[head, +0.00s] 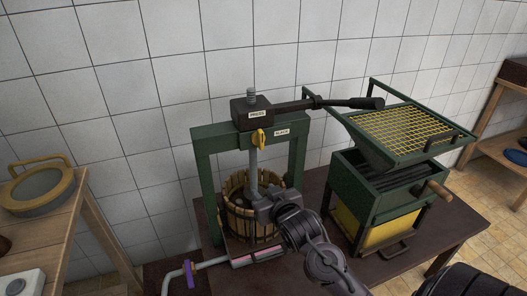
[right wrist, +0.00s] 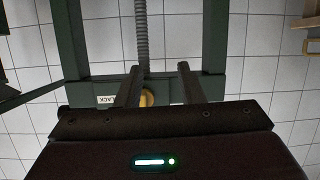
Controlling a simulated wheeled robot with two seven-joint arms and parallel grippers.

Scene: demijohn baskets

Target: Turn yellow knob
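The yellow knob (head: 258,137) sits on the front of the press's green crossbeam (head: 222,131), under the block labelled PRESS. My right gripper (head: 262,195) is below the knob, in front of the slatted basket. In the right wrist view its two fingers (right wrist: 160,82) are spread with nothing held between them. The knob (right wrist: 147,98) shows in the gap, nearer the left finger and partly hidden by the gripper body. I cannot tell whether a finger touches it. My left gripper is not in view.
The press has a long black lever (head: 325,103) and a wooden basket (head: 238,218). A green crusher (head: 370,190) with a yellow grid stands at right on the same dark table. A pipe with a purple valve (head: 189,272) is at front left. A wooden stand (head: 50,222) is at left.

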